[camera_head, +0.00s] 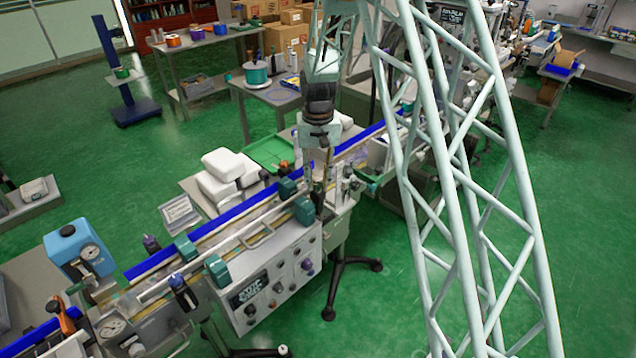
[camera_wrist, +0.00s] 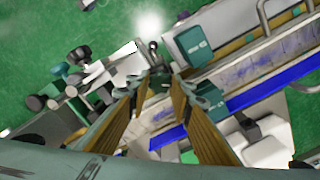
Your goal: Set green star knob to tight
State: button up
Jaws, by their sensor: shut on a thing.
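My gripper (camera_head: 318,188) reaches down over the conveyor machine, beside its teal-green blocks. In the wrist view my two brown fingers (camera_wrist: 162,90) close in on a small dark green knob (camera_wrist: 160,77), which looks like the green star knob. The fingers are shut on it, one to each side. Its star shape and setting marks are too small and too covered to read. In the head view the knob is hidden at my fingertips.
Teal blocks (camera_head: 305,210) and guide rails stand close to my fingers. The machine's control panel (camera_head: 272,288) faces front. White packs (camera_head: 222,165) and a green tray (camera_head: 270,152) lie behind the belt.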

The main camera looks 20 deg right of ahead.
aim_at(318, 185)
jog(key=m, duration=0.5)
jog(key=shift+b, duration=0.3)
jog(key=shift+m, duration=2.5)
jog(key=o, duration=0.8)
jog(key=shift+o, duration=0.2)
jog(key=shift+r, duration=0.15)
notch_tip(318, 185, up, 12)
